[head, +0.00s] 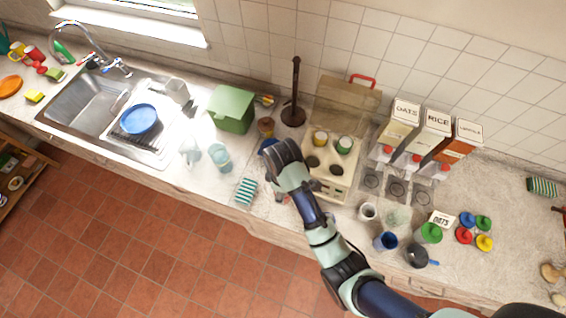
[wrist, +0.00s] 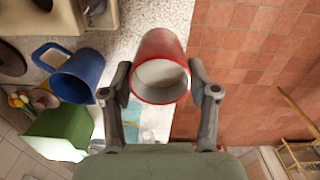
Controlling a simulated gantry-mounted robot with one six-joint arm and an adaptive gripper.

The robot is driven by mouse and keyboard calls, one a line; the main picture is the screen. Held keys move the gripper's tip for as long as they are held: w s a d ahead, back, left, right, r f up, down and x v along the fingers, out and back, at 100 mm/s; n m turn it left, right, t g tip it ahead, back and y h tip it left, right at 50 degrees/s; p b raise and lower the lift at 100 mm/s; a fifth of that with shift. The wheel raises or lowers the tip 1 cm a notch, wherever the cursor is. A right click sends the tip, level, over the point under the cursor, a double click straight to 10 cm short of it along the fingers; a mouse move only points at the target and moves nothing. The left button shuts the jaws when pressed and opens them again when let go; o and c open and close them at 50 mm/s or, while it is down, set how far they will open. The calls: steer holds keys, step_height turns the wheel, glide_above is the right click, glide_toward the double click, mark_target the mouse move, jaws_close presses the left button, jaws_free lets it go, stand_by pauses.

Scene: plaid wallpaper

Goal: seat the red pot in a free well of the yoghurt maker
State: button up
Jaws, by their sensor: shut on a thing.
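The red pot (wrist: 158,48) is between the two fingers of my gripper (wrist: 161,88) in the wrist view, with its pale round end towards the camera. My gripper is shut on its sides. In the head view my gripper (head: 284,196) is low near the counter's front edge, left of the yoghurt maker, and my arm hides most of the pot. The cream yoghurt maker (head: 325,181) has its clear lid (head: 346,100) raised at the back. Its back wells hold a yellow-topped pot (head: 320,138) and a green-topped pot (head: 344,144). Its two front wells (head: 312,161) (head: 336,169) look dark and empty.
A blue mug (wrist: 80,76) stands near my gripper, left of the yoghurt maker. Cereal dispensers (head: 430,135), cups and coloured lids crowd the right.

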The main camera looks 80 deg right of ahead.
steer(key=shift+r+p, duration=2.65)
steer(key=shift+r, duration=0.35)
steer(key=s+d+r+m, duration=0.2)
steer(key=s+d+m, duration=0.5)
steer(key=s+d, duration=0.2)
steer(key=s+d+r+m, duration=0.3)
steer(key=s+d+m, duration=0.5)
steer(key=s+d, duration=0.1)
steer(key=shift+a+f+b, duration=0.1)
steer(key=shift+f+b, duration=4.9)
steer(key=shift+f, duration=5.25)
